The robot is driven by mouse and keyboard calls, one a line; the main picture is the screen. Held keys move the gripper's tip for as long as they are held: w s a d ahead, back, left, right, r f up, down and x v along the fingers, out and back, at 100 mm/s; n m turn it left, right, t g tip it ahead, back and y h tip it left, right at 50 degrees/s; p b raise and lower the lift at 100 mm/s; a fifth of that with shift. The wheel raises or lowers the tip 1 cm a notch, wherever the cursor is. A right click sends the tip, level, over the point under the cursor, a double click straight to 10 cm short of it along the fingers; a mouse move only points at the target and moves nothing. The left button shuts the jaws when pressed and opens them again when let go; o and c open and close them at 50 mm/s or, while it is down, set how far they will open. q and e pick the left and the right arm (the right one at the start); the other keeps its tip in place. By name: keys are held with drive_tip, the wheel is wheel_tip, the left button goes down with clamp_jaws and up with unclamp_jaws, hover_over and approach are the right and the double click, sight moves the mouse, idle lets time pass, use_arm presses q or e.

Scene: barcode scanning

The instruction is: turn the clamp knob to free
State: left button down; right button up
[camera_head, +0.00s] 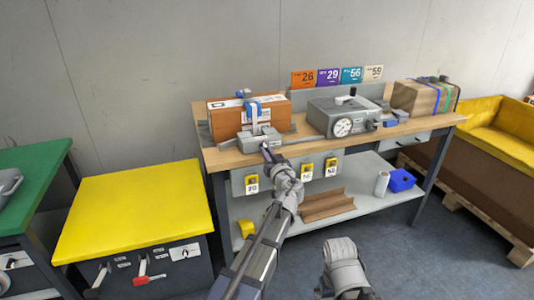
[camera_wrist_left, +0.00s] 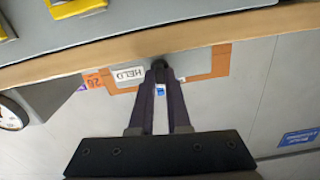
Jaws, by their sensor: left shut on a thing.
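The clamp (camera_head: 262,138) is a grey block with a blue-topped upright post at the front of the wooden bench, before a brown box (camera_head: 215,119). My left gripper (camera_head: 266,148) reaches the clamp's front face from below. In the left wrist view, which is upside down, my left gripper (camera_wrist_left: 159,72) has its dark fingertips closed on the small dark clamp knob (camera_wrist_left: 160,64). A white label reading HELD (camera_wrist_left: 129,75) sits beside the knob. The fingers hide part of the knob, so its exact angle cannot be told.
The bench edge (camera_wrist_left: 240,25) runs close to my left gripper. A grey machine with a dial (camera_head: 343,127) stands right of the clamp. A yellow-topped cabinet (camera_head: 135,210) stands left. Floor in front is open.

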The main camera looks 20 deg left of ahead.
use_arm(q)
drive_tip(key=shift+n, duration=0.7)
drive_tip(key=c, duration=1.2)
unclamp_jaws()
drive_tip(key=shift+o, duration=0.2)
drive_tip(key=v, duration=0.8)
drive_tip(key=shift+w, duration=0.1)
